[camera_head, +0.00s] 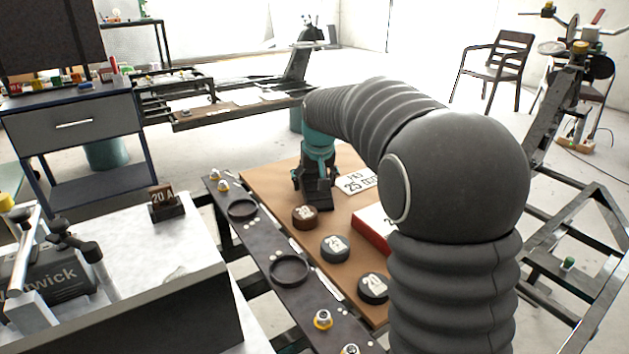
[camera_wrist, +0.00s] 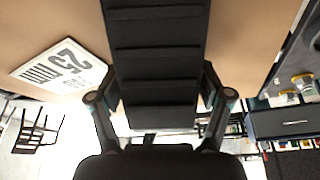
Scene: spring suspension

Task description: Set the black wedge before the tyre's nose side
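The black wedge (camera_wrist: 155,55), a dark block with ribs across its face, fills the upper middle of the wrist view. My gripper (camera_wrist: 160,88) has a finger along each side of it, and the fingers appear closed on it. In the head view my gripper (camera_head: 318,178) points down over the brown board (camera_head: 262,176), with the black wedge (camera_head: 319,198) low at its fingers. Whether the wedge touches the board is unclear. I cannot make out a tyre in either view.
Dark round weights (camera_head: 335,248) with labels stand on the board, one (camera_head: 305,216) close in front of my gripper. A white number card (camera_head: 357,181) lies right of it, and a red box (camera_head: 374,228) is partly behind my arm. A black rail with rings (camera_head: 290,270) runs along the left.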

